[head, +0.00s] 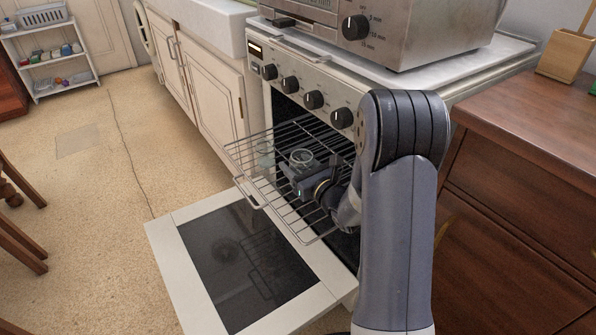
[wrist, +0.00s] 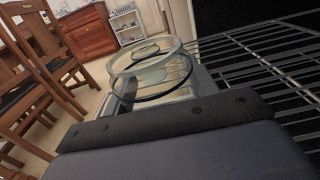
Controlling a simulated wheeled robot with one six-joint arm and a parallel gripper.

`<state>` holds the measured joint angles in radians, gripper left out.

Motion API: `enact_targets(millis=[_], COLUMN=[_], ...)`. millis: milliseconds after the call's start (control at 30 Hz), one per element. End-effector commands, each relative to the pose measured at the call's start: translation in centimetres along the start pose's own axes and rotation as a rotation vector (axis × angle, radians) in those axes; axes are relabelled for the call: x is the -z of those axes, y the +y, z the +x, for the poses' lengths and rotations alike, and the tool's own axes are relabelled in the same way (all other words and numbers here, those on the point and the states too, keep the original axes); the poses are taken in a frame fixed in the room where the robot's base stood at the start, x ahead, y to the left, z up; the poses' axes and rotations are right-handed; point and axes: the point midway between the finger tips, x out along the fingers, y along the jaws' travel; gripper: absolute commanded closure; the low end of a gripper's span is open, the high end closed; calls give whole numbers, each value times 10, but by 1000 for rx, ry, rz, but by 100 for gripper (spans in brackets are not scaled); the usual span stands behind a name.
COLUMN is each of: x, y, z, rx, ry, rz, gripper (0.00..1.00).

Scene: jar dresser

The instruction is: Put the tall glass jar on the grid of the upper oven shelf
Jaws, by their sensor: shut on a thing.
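The tall glass jar (head: 302,157) is clear, with a round rim facing up. My gripper (head: 303,177) is shut on it, over the pulled-out wire grid of the upper oven shelf (head: 243,150). In the wrist view the jar's rim (wrist: 178,45) shows just beyond the gripper, with the grid (wrist: 262,72) to its right. The jar looks about upright. Its base is hidden behind my gripper, so I cannot tell whether it touches the grid.
The oven door (head: 170,232) lies open below. Oven knobs (head: 313,99) are above the opening. A wooden dresser (head: 530,190) stands close on the right. Chairs (wrist: 35,75) are farther off.

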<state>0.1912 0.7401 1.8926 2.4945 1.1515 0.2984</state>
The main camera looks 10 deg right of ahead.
Motion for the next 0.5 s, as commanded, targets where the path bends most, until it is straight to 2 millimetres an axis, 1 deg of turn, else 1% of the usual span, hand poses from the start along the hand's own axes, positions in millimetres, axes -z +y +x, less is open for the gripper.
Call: enact_targets(millis=[33,267,433,467,500], x=[10,8,13,12,11], y=[0,0,0,0,0], z=[0,0,0,0,0], rx=[0,0,0,0,0], ry=[0,-2,-2,-1,0], rz=[1,-1,-1,0,0], gripper=[72,72,72,43,40])
